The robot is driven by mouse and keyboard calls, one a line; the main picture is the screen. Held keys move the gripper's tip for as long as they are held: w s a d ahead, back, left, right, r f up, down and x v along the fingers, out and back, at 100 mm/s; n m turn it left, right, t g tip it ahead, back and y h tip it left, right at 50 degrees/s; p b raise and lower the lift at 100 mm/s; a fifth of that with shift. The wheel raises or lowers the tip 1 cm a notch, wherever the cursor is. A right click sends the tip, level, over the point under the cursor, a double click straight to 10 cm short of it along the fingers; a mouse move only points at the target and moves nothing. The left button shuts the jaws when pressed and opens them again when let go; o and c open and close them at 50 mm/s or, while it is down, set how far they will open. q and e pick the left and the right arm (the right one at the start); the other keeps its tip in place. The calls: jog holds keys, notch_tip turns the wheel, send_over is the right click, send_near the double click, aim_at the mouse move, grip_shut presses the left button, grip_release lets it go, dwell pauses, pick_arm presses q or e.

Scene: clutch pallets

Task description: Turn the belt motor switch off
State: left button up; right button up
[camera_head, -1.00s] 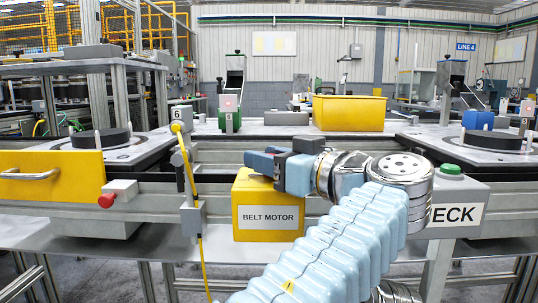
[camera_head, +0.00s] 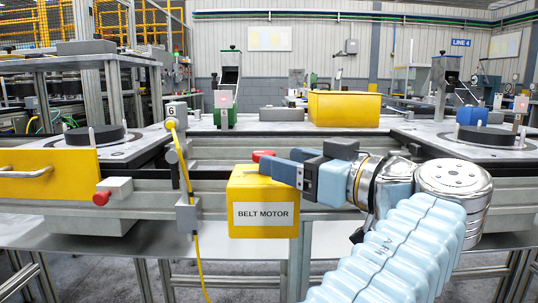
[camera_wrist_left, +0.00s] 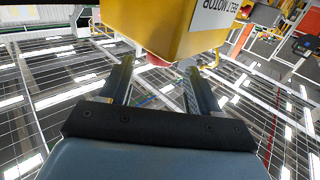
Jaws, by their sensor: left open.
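The yellow box (camera_head: 263,220) labelled BELT MOTOR is fixed at the front edge of the line in the head view. A red switch knob (camera_head: 263,155) shows at its top, just beyond my fingertips. My left gripper (camera_head: 283,164) reaches in from the right at the height of the box top. Its fingers are apart. In the left wrist view, the yellow box (camera_wrist_left: 180,25) fills the top. The red knob (camera_wrist_left: 157,60) shows below the box edge, between the open fingertips (camera_wrist_left: 159,66), partly hidden by the box. Contact cannot be told. My right gripper is out of view.
A yellow drawer (camera_head: 50,174) and a red button (camera_head: 101,198) are on the left. A post with a yellow cable (camera_head: 187,190) stands left of the motor box. A yellow bin (camera_head: 344,108) sits on the bench behind. My arm covers the right front.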

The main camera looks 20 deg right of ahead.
pick_arm(q)
jog(key=p+v, duration=0.1)
jog(key=v, duration=0.7)
